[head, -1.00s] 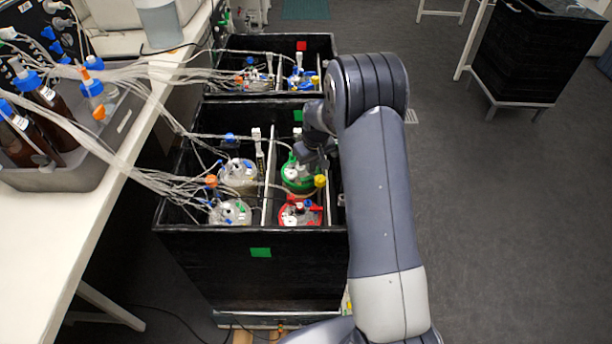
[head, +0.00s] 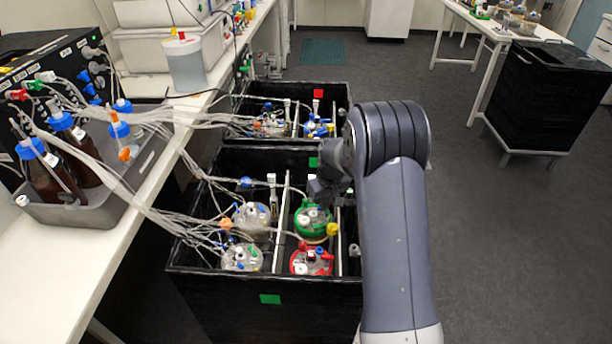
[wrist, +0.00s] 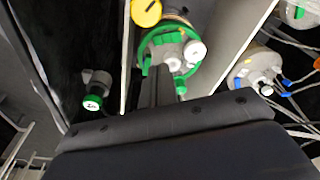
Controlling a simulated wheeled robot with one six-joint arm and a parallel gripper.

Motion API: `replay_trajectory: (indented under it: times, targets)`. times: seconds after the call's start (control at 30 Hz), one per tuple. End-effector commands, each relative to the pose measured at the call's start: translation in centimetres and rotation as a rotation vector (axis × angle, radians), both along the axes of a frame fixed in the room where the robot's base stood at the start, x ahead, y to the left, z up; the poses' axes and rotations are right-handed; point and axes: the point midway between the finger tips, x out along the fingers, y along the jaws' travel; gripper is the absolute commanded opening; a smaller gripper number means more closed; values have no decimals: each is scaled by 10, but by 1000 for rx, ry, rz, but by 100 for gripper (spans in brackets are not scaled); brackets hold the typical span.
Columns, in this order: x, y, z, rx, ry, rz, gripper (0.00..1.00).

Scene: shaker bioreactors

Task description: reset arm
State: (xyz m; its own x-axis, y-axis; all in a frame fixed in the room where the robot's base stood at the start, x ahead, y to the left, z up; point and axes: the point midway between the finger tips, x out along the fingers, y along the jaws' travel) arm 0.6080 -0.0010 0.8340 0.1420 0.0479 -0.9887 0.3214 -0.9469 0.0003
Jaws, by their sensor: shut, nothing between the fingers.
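My arm reaches over the near black shaker box, and my gripper (head: 322,190) hangs above its right part, close to the green-ringed bioreactor vessel (head: 313,222). In the wrist view my gripper (wrist: 160,80) points at the same green-ringed vessel (wrist: 172,48), with a yellow cap (wrist: 146,12) beside it. The fingers are together with nothing between them. Whether they touch the vessel's top cannot be told. A red-ringed vessel (head: 311,262) stands in front of the green one.
The near box (head: 215,274) also holds clear vessels (head: 241,257) left of a divider. Tubes run from it to the bench (head: 112,232) at left, where brown bottles stand in a grey tray (head: 85,213). A far box (head: 345,97) stands behind.

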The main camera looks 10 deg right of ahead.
Motion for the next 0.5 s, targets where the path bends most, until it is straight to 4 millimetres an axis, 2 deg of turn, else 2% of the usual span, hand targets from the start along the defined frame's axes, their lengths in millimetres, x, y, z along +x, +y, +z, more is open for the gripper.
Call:
replay_trajectory:
  times: [0.17, 0.5]
  targets:
    - [0, 0, -17, 1, 1, 0, 0]
    - [-1, 0, -65, 0, 2, -1, 0]
